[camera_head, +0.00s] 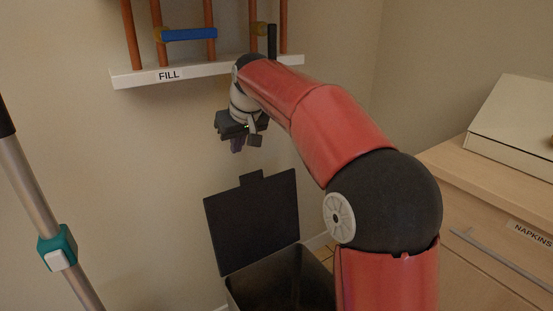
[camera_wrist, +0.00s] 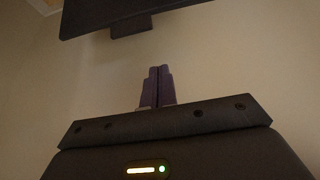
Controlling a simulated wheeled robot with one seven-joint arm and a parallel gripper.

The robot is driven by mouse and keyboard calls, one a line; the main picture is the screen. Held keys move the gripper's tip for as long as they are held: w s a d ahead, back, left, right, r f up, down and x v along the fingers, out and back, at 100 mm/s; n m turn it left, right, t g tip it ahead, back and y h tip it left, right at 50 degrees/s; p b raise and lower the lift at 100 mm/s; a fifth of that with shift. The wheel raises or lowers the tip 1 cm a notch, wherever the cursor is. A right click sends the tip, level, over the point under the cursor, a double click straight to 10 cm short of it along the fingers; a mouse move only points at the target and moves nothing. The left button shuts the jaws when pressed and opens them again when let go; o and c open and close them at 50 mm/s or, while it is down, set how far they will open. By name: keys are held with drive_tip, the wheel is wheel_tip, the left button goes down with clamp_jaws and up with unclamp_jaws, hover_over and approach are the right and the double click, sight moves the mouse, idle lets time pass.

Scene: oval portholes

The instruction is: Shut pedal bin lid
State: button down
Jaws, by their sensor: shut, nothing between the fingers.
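The pedal bin (camera_head: 283,284) stands on the floor below my arm. Its dark lid (camera_head: 252,222) is open, raised steeply at the wall side, with a small tab on its top edge. In the head view my gripper (camera_head: 238,147) is above the lid's top edge, apart from it, near the wall. In the wrist view the purple fingertips (camera_wrist: 158,74) are together with nothing between them. A dark panel with a tab, which looks like the lid (camera_wrist: 120,18), shows at the top of the wrist view. My red arm hides part of the bin's right side.
A white shelf labelled FILL (camera_head: 205,69) with orange-brown posts is on the wall above my gripper. A wooden cabinet labelled NAPKINS (camera_head: 500,215) stands at right, with a pale box (camera_head: 515,125) on top. A metal pole with a teal clamp (camera_head: 58,248) is at left.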

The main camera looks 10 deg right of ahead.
drive_tip(key=shift+w+d, duration=0.25)
drive_tip(key=shift+w, duration=0.3)
drive_tip(key=shift+w+f, duration=0.15)
drive_tip(key=shift+f, duration=0.1)
drive_tip(key=x, duration=0.9)
drive_tip(key=shift+w+a+f, duration=0.1)
drive_tip(key=shift+f, duration=0.05)
drive_tip(key=shift+s+d+r+b, duration=0.15)
drive_tip(key=shift+s+d, duration=0.1)
drive_tip(key=shift+s, duration=0.35)
drive_tip(key=shift+s+d+r+b, duration=0.1)
drive_tip(key=shift+s+d, duration=0.15)
drive_tip(key=shift+s, duration=0.35)
drive_tip(key=shift+s+d+r+b, duration=0.15)
drive_tip(key=shift+s+d, duration=0.1)
drive_tip(key=shift+s, duration=0.35)
drive_tip(key=shift+f, duration=0.1)
